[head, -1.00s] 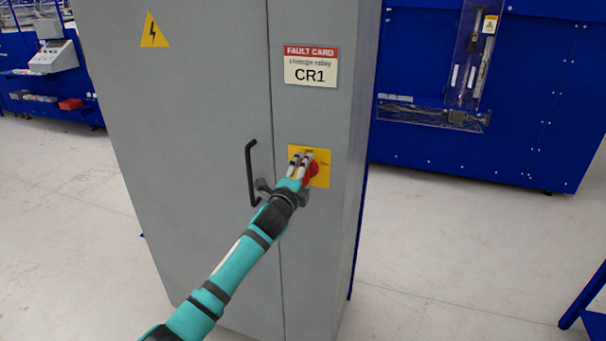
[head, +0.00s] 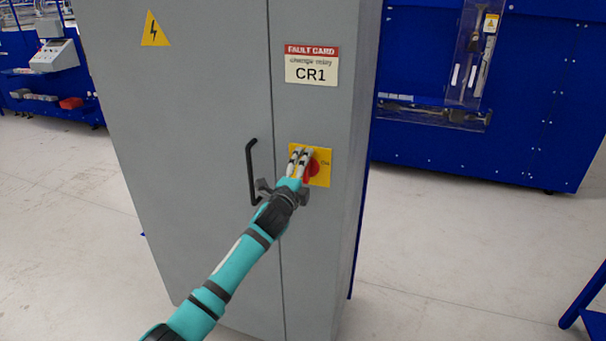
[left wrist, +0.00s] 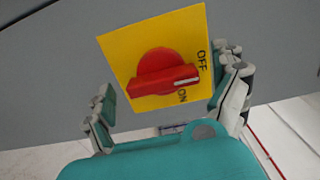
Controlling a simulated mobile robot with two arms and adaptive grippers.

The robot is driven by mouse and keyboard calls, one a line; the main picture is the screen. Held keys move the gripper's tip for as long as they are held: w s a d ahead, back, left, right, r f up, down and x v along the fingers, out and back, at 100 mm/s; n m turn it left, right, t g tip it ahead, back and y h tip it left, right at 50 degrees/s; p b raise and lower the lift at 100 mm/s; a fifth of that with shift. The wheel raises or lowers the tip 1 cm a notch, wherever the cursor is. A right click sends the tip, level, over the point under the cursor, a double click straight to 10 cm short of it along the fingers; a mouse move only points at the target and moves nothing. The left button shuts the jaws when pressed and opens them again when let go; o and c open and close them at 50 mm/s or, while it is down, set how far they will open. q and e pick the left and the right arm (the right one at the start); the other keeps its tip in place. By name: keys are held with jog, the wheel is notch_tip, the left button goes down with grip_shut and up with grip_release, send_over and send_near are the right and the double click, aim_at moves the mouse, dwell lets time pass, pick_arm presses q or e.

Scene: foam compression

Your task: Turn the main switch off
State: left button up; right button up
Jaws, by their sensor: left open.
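The main switch is a red rotary knob (left wrist: 165,77) on a yellow plate (left wrist: 120,50), mounted on the grey cabinet. Its white pointer mark lies between the printed words OFF and ON in the left wrist view. In the head view the knob (head: 313,168) is partly hidden by my left gripper (head: 301,156). My left gripper (left wrist: 168,92) is open, with one finger on each side of the knob in the left wrist view. I see no finger closed on the knob; contact cannot be told. My right gripper is not in view.
A black door handle (head: 250,172) stands out from the grey cabinet (head: 200,110), just left of the gripper. A fault card (head: 311,64) reading CR1 is above the switch. Blue machine panels (head: 540,90) stand behind at right.

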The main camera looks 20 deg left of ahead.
pick_arm(q)
jog(key=shift+s, duration=0.1)
jog(key=s, duration=1.2)
jog(key=shift+a, duration=0.25)
jog(key=shift+w, duration=0.1)
